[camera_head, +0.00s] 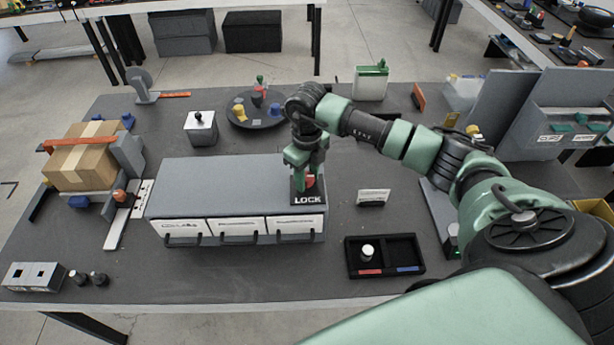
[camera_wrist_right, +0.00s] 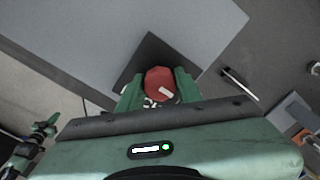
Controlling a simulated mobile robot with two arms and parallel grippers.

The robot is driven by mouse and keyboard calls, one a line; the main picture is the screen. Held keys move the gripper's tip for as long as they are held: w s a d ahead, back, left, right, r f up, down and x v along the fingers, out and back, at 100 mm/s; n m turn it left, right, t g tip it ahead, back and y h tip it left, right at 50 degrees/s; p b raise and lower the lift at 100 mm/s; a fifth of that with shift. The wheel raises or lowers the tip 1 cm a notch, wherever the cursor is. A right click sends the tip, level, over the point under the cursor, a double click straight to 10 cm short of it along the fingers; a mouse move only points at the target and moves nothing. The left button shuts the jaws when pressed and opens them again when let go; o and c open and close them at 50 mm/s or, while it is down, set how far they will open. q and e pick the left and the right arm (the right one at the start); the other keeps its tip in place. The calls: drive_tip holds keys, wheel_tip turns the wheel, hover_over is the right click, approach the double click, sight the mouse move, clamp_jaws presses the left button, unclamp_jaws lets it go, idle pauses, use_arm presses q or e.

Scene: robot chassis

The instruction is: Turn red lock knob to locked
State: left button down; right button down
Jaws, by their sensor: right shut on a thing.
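The red lock knob (camera_head: 310,181) stands on a black base marked LOCK (camera_head: 308,199), at the right end of the grey drawer cabinet (camera_head: 225,185). My right gripper (camera_head: 304,170) points down from above and is shut on the knob. In the right wrist view the red knob (camera_wrist_right: 159,84) sits between the two green fingers, with a white mark on its top. The lettering on the base is partly hidden there by the gripper.
A round dark tray (camera_head: 256,109) with coloured pieces is behind the cabinet. A cardboard box (camera_head: 88,157) is at the left.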

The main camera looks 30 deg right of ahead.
drive_tip(key=shift+m, duration=0.3)
drive_tip(key=m+b, duration=0.2)
drive_tip(key=m, duration=0.1)
drive_tip(key=shift+m, duration=0.3)
drive_tip(key=m+b, duration=0.1)
drive_tip(key=m, duration=0.3)
drive_tip(key=shift+m, duration=0.3)
drive_tip(key=m+b, duration=0.1)
drive_tip(key=m, duration=0.3)
drive_tip(key=shift+m, duration=2.5)
drive_tip(key=c, duration=1)
unclamp_jaws()
